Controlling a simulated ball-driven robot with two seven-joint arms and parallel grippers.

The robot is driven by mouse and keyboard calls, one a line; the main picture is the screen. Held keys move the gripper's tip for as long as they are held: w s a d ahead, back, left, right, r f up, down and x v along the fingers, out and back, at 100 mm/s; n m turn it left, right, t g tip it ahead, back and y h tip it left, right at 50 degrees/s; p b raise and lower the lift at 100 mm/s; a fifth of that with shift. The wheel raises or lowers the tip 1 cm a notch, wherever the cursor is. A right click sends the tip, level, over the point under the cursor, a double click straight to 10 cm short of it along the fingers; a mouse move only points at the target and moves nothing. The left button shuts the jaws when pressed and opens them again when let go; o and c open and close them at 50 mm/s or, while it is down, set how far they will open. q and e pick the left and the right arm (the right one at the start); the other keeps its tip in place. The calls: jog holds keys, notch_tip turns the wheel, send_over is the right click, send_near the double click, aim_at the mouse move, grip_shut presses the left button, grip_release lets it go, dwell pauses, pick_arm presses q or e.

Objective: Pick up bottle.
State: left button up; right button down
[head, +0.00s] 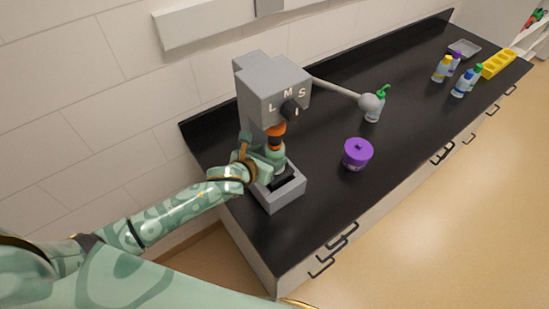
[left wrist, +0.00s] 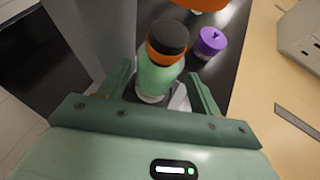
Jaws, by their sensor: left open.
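A pale green bottle (left wrist: 158,78) with an orange collar and a black cap shows upright in the left wrist view. My left gripper (left wrist: 163,84) is open, with one finger on each side of the bottle; I cannot tell whether either finger touches it. In the head view my left gripper (head: 274,168) is at the grey dispenser (head: 272,90) marked L, M, S, under its orange nozzle (head: 276,130) and above its base tray (head: 285,197). There the bottle is largely hidden by the gripper. My right gripper is not in view.
A purple lidded container (head: 357,154) stands right of the dispenser. A grey round-ended lever (head: 371,102) reaches out near a green-topped pump bottle (head: 375,108). Several small bottles, a yellow rack (head: 497,64) and a grey tray (head: 465,47) are at the far end. The black counter (head: 330,205) is clear in front.

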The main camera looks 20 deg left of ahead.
aim_at(275, 151)
pick_arm(q)
jog(key=x, duration=0.4)
jog(key=shift+w, duration=0.2)
jog(key=shift+s+a+r, duration=0.1)
jog(key=c, duration=1)
